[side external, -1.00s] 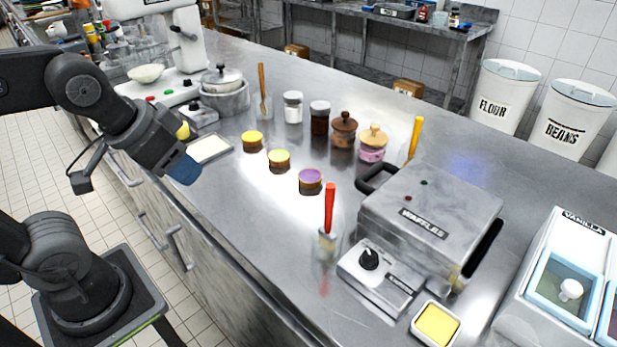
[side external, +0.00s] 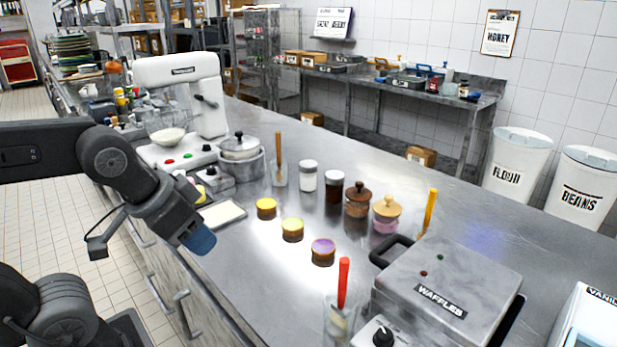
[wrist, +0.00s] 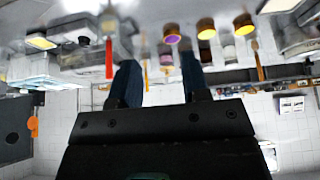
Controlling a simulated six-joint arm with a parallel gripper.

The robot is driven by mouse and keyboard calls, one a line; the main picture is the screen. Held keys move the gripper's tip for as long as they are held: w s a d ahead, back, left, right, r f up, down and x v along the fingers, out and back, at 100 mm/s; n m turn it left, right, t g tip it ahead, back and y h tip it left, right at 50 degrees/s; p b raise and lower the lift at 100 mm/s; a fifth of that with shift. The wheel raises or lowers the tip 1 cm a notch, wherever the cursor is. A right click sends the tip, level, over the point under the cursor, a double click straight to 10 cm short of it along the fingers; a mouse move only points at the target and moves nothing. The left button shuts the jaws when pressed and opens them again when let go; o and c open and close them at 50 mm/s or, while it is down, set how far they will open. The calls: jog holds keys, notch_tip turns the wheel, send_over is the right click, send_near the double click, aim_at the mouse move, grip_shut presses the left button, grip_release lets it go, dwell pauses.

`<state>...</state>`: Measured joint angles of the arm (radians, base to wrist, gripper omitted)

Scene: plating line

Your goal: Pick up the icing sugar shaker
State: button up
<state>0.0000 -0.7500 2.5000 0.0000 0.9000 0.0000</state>
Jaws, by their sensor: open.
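The icing sugar shaker seems to be the clear jar of white powder with a pale lid (side external: 308,177). It stands upright on the steel counter in the side view, in a row beside a similar jar with dark contents (side external: 334,187). My gripper (side external: 200,240) is over the counter's front edge, to the left of the shaker and well apart from it. In the wrist view my gripper (wrist: 160,78) shows two separated blue fingers with nothing held between them. The wrist picture is upside down, and the shaker is too small to tell surely there.
Several small cakes (side external: 292,230) stand between my gripper and the jars. Lidded pots (side external: 358,202) are right of the jars, with a waffle maker (side external: 450,290) nearer. A red-handled tool in a glass (side external: 342,285) stands at the front. A pale tray (side external: 222,215) lies near my gripper.

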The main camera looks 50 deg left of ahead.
aim_at(307, 172)
jog(key=o, duration=0.6)
jog(key=w+a+r+n+t, duration=0.2)
jog(key=w+n+t, duration=0.3)
jog(key=w+n, duration=1.7)
jog(key=w+a+f+n+y, duration=0.3)
jog(key=w+a+f+n, duration=0.3)
jog(key=w+a+n, duration=0.1)
jog(key=w+a+f+n+y, duration=0.3)
jog(key=w+a+f+n, duration=0.3)
jog(key=w+a+n, duration=0.1)
jog(key=w+a+f+n+y, duration=0.2)
jog(key=w+a+f+n, duration=0.3)
jog(key=w+a+n, duration=0.3)
jog(key=shift+w+a+f+y, duration=0.2)
jog(key=shift+w+a, duration=0.15)
jog(key=shift+w, duration=0.25)
jog(key=shift+w+a+f+y, duration=0.2)
jog(key=shift+w+a, duration=0.15)
jog(key=shift+w, duration=0.2)
